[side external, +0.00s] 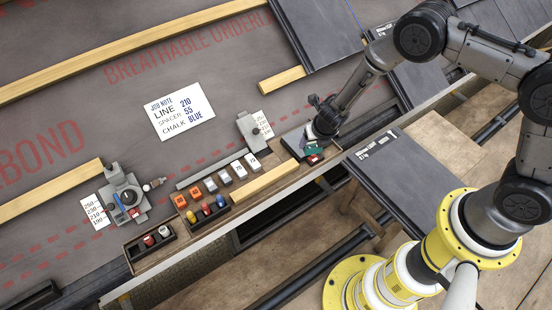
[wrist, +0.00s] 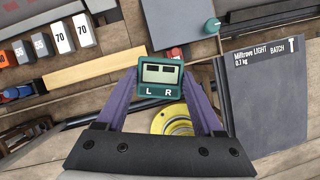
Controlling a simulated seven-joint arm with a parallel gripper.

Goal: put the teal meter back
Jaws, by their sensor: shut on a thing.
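The teal meter (wrist: 160,91) has a small dark display and the letters L and R on its face. It sits between the purple fingers of my gripper (wrist: 160,88) in the wrist view, and the gripper is shut on it. In the side external view the meter (side external: 315,150) is a small teal patch under my gripper (side external: 314,145), at the right end of the long wooden tray (side external: 228,218). Whether the meter touches the surface below it cannot be told.
A red item (side external: 314,160) lies close by the meter. Several numbered blocks (side external: 239,170) and orange blocks (side external: 180,201) stand to the left. A timber batten (side external: 264,181) lies along the tray. A dark slate (side external: 405,178) is to the right.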

